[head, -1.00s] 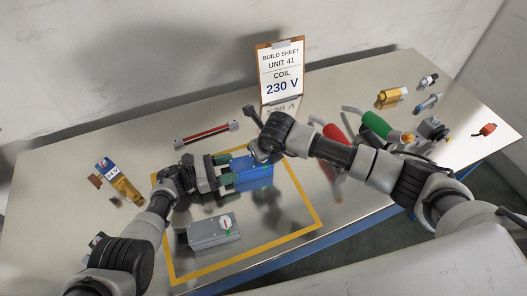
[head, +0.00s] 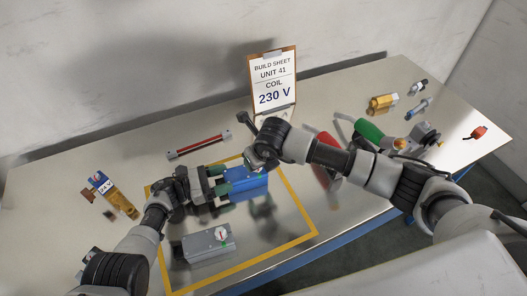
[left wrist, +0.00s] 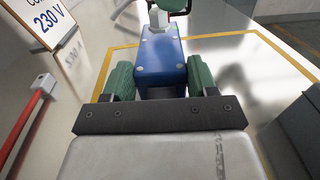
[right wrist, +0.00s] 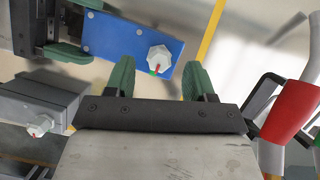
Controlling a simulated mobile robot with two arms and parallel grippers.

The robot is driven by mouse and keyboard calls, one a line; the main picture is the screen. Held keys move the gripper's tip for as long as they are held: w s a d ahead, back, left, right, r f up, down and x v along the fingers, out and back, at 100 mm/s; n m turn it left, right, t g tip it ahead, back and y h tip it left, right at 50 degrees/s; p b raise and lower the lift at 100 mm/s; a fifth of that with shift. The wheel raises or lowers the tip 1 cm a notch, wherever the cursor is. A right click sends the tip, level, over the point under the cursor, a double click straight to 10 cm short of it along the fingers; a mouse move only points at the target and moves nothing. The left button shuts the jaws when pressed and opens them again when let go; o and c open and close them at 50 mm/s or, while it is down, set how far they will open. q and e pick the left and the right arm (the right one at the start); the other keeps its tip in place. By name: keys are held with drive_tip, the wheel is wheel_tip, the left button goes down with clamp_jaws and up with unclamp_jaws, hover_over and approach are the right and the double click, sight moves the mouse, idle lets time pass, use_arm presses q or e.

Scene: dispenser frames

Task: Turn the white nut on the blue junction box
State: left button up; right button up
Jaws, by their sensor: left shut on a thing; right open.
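The blue junction box (head: 247,188) lies inside the yellow outline on the table. My left gripper (left wrist: 160,82) is shut on it, with green fingers along both sides; it also shows in the head view (head: 220,187). The white nut (right wrist: 158,58) sits near one end of the box's top face, with a small red mark and a bit of green beside it. My right gripper (right wrist: 159,77) is open, with the nut lying between its fingertips in the right wrist view; it does not appear to touch it. In the head view, the right gripper hides the nut.
A grey box (head: 205,246) with its own white knob (head: 221,234) lies nearer me within the outline. The build sheet reading 230 V (head: 274,85) stands behind. A red bar (head: 198,145) and a 24 V part (head: 113,193) lie left; red- and green-handled tools lie right.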

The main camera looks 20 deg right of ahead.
drive_tip(key=v, duration=1)
use_arm(q)
drive_tip(key=o, duration=1.1)
drive_tip(key=shift+o, duration=0.2)
